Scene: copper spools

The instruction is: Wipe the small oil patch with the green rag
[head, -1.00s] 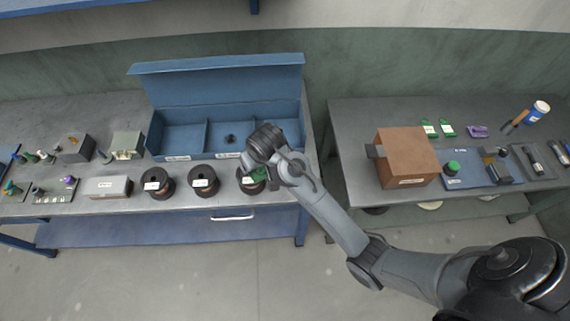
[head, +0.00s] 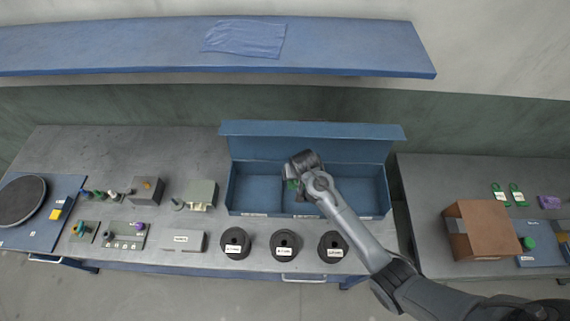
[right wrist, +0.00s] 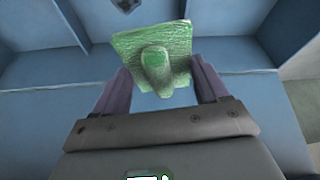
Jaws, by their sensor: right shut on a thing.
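My right gripper (head: 294,185) is over the blue open bin (head: 376,214), around its middle compartment. In the right wrist view, my right gripper (right wrist: 154,92) is shut on the green rag (right wrist: 130,46), a square with a raised middle between the two fingers. My left gripper is out of view.
Dark spools (head: 236,237) stand in a row in front of the bin. The bin's raised lid (head: 310,129) and low dividers are close to the gripper. A blue shelf (head: 350,45) with a blue cloth (head: 245,39) hangs above. A brown box (head: 485,225) is on the right table.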

